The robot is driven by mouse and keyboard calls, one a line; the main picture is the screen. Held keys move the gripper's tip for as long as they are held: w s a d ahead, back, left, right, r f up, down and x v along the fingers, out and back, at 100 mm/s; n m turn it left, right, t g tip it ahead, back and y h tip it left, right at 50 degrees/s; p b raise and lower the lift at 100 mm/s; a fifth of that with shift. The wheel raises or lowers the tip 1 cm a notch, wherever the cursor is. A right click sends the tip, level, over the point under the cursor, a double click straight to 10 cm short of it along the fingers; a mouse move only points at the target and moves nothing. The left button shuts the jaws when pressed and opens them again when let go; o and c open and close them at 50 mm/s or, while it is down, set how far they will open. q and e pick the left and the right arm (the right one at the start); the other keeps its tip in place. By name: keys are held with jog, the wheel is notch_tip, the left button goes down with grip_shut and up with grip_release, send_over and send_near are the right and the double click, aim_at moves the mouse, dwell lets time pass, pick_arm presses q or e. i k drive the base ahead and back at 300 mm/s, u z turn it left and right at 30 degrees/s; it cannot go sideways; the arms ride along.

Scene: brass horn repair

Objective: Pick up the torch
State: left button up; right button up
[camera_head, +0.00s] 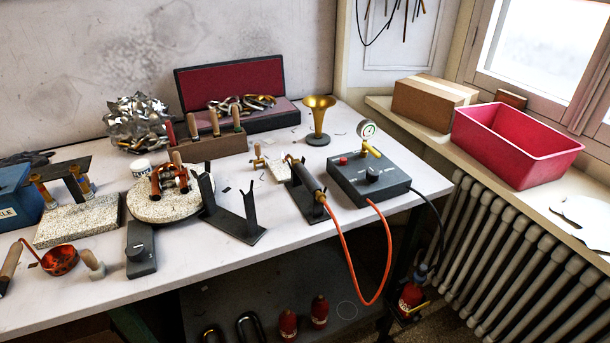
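The torch (306,178) has a dark cylindrical handle and a thin brass tip pointing up and to the left. It rests tilted on a small black stand (303,204) near the table's front edge, right of the middle. An orange hose (347,261) runs from its lower end, hangs below the table edge and loops back up to the grey control box (365,182). Neither of my grippers is in view.
A black forked stand (237,222) is left of the torch, with a round stone slab (150,207) beyond it. A brass bell (318,118) stands behind. A pink bin (515,145) sits on the right sill. Some bare tabletop shows around the torch.

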aim_at(311, 184)
jog(key=z, duration=1.25)
jog(key=i, duration=0.75)
jog(key=u, duration=2.5)
